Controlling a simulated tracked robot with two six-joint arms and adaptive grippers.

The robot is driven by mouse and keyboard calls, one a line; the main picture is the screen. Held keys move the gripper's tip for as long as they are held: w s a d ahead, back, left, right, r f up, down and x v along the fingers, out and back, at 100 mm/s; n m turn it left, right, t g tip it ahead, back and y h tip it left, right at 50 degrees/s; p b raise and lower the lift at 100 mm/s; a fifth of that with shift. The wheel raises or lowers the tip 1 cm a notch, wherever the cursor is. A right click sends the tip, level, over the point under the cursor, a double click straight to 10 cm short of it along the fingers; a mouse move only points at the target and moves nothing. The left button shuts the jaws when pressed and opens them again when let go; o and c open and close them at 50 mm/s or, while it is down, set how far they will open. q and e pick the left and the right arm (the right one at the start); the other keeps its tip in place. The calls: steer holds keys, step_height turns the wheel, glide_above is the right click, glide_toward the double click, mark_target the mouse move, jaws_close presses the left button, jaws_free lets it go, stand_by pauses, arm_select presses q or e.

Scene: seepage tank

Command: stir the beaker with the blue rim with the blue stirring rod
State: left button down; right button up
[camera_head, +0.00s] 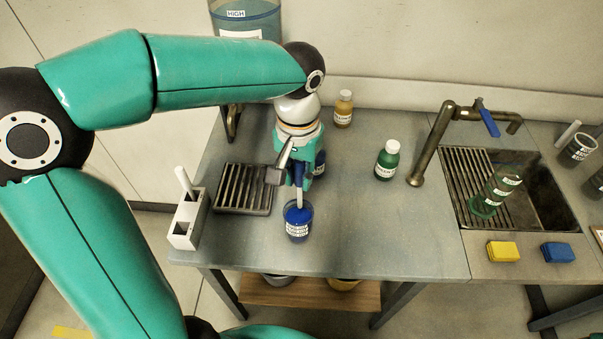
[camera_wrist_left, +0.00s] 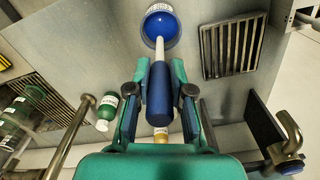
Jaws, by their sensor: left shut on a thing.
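The beaker with the blue rim (camera_head: 297,232) stands near the front edge of the bench, with blue content and a white label. It also shows at the top of the left wrist view (camera_wrist_left: 174,42). My left gripper (camera_head: 293,180) is just behind and above it, shut on the dark blue handle of the stirring rod (camera_wrist_left: 160,92). The rod's pale shaft (camera_head: 299,198) points down into the beaker's mouth, and its lower end seems to be in the blue content. Whether it touches the wall or bottom is hidden. My right gripper is not in view.
A white rod holder (camera_head: 187,240) with a pale rod stands left of the beaker, and a drain grate (camera_head: 243,205) lies behind it. A green bottle (camera_head: 387,162), an amber bottle (camera_head: 343,110) and a tap (camera_head: 432,145) stand farther back. The bench right of the beaker is clear.

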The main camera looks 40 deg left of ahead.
arm_select(q)
steer(key=shift+r+p, duration=2.05)
steer(key=shift+r, duration=0.45)
